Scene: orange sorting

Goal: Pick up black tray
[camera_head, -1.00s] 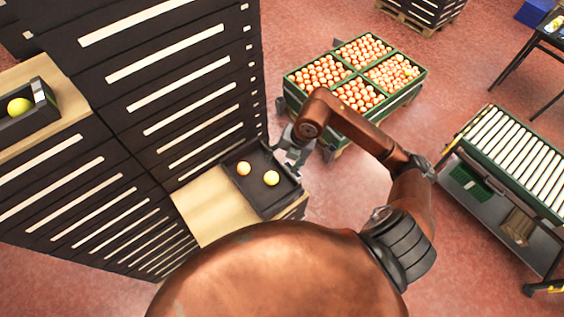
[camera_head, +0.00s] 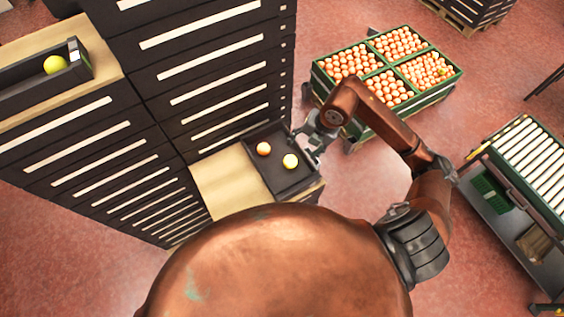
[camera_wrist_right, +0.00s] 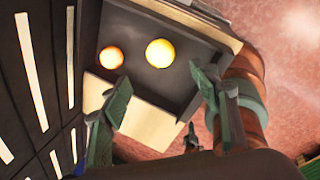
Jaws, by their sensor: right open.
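The black tray (camera_head: 292,182) rests on a light wooden surface beside the dark crate stack. An orange fruit (camera_head: 263,149) and a yellow fruit (camera_head: 290,160) lie in it. My right gripper (camera_head: 312,146) is at the tray's right side in the head view. In the right wrist view, its two fingers (camera_wrist_right: 160,78) are spread apart, with the tray (camera_wrist_right: 183,88) showing between and beyond them. I cannot tell whether a finger touches the tray wall. My left gripper is not in view.
Tall dark stacked crates (camera_head: 215,75) stand close left of the tray. Another dark tray (camera_head: 30,92) with a yellow-green fruit is at far left. A green-edged crate of oranges (camera_head: 447,94) stands behind my right arm. A roller conveyor (camera_head: 530,150) is at right.

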